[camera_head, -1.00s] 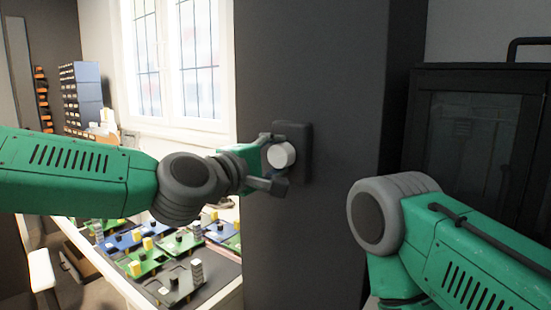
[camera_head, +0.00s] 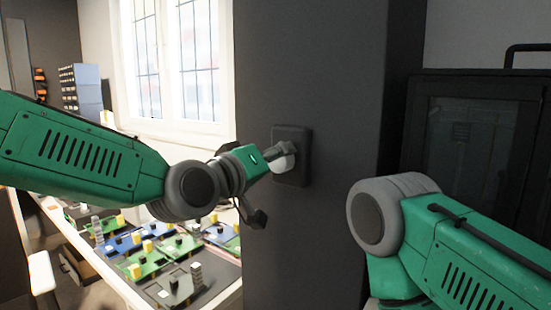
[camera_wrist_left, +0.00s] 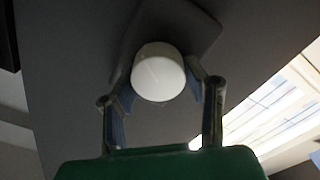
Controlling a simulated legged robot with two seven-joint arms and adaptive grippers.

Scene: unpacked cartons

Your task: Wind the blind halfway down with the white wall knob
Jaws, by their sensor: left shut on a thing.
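The white wall knob (camera_head: 283,163) sits on a dark square plate (camera_head: 291,178) on the dark grey pillar. My left gripper (camera_head: 286,152) is at the knob, and its body hides part of it. In the left wrist view the round white knob (camera_wrist_left: 158,72) lies between the two fingers of my left gripper (camera_wrist_left: 163,88), which are shut on its sides. The window (camera_head: 178,65) shows at the upper left with bright panes. I cannot make out a blind in it. My right arm shows at the lower right, but its gripper is out of view.
A workbench (camera_head: 222,294) with several green and blue circuit boards stands below the window, left of the pillar. A dark cabinet (camera_head: 470,140) stands at the right. Blue drawers (camera_head: 82,92) stand at the far left. The pillar face around the plate is clear.

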